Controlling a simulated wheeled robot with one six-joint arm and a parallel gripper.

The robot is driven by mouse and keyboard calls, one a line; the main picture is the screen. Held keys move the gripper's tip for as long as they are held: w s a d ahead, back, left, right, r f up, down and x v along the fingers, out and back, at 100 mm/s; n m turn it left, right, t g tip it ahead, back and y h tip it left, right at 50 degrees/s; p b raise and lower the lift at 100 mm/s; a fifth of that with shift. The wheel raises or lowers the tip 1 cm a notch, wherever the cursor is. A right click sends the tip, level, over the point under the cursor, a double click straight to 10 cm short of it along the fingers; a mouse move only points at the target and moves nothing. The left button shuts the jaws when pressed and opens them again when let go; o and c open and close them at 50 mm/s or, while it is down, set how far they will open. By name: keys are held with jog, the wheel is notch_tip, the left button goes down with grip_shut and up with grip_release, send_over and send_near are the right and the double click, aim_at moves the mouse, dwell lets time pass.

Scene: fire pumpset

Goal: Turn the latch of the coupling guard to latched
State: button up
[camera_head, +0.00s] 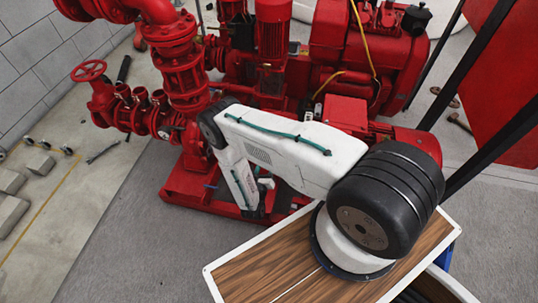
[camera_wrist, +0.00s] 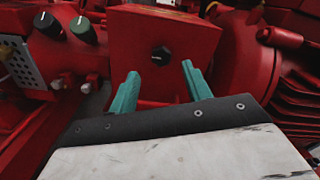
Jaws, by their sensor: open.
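In the wrist view my gripper (camera_wrist: 160,68) is open, with its two teal fingers apart and nothing between them. Beyond the fingertips is a red box-like housing (camera_wrist: 190,40), which looks like the coupling guard. A dark six-sided knob (camera_wrist: 160,54) with a small pale mark sits on its face, between the fingertips in the picture; it looks like the latch. The fingers appear short of the knob, and I see no contact. Which way the latch is set is too small to tell. In the head view my arm hides the gripper's fingertips and the latch.
Two knobs, one black (camera_wrist: 47,22) and one green (camera_wrist: 80,28), are on the left in the wrist view. A ribbed red motor (camera_wrist: 275,85) is close on the right. In the head view a red handwheel (camera_head: 89,70) and pipework stand left; grey floor (camera_head: 110,240) is open at front left.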

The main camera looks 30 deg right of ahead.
jog(key=x, duration=0.6)
jog(key=shift+w+d, duration=0.2)
jog(key=c, duration=1)
